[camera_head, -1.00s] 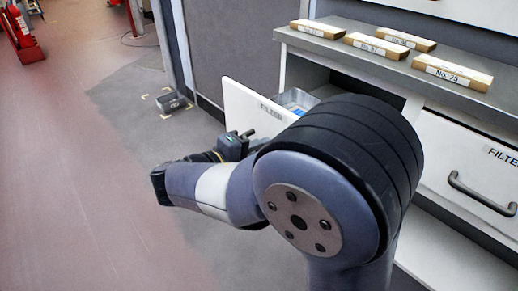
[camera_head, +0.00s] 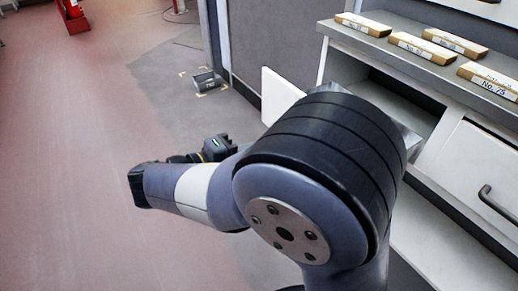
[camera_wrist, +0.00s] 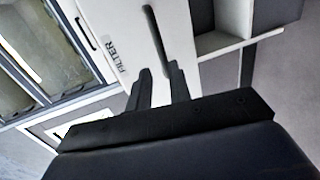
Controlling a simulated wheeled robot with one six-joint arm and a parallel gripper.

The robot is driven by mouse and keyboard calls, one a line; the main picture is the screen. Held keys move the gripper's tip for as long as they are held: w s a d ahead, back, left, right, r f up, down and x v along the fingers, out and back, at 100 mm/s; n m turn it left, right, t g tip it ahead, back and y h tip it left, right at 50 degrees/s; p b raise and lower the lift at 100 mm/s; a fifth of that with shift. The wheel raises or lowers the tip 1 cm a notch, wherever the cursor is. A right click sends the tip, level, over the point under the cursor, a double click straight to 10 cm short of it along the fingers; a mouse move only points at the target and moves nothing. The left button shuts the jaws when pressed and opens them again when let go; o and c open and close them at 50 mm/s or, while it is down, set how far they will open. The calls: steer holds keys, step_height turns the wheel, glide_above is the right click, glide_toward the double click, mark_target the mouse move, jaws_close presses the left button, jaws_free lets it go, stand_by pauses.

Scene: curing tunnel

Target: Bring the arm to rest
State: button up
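My arm (camera_head: 310,180) is folded in front of the cabinet in the head view, its forearm reaching to the left. My gripper (camera_wrist: 160,82) shows in the wrist view with its two dark fingers apart and nothing visible between them. Beyond the fingers is a white drawer front (camera_wrist: 130,30) marked FILTER, with a dark handle (camera_wrist: 155,32). I cannot tell from this view how far the handle is from the fingertips. In the head view the pulled-out drawer front (camera_head: 281,95) is partly hidden behind my arm. The gripper's fingers are not clear there.
The grey cabinet (camera_head: 345,40) holds several labelled wooden blocks (camera_head: 422,48) on top. A closed drawer with a handle (camera_head: 494,203) is at right. A small grey box (camera_head: 207,82) stands on the floor within corner marks.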

steer(key=b+x, duration=0.3)
steer(key=x, duration=0.7)
steer(key=shift+w+f, duration=0.1)
steer(key=shift+w+d, duration=0.35)
steer(key=shift+d, duration=0.15)
steer(key=shift+s, duration=0.2)
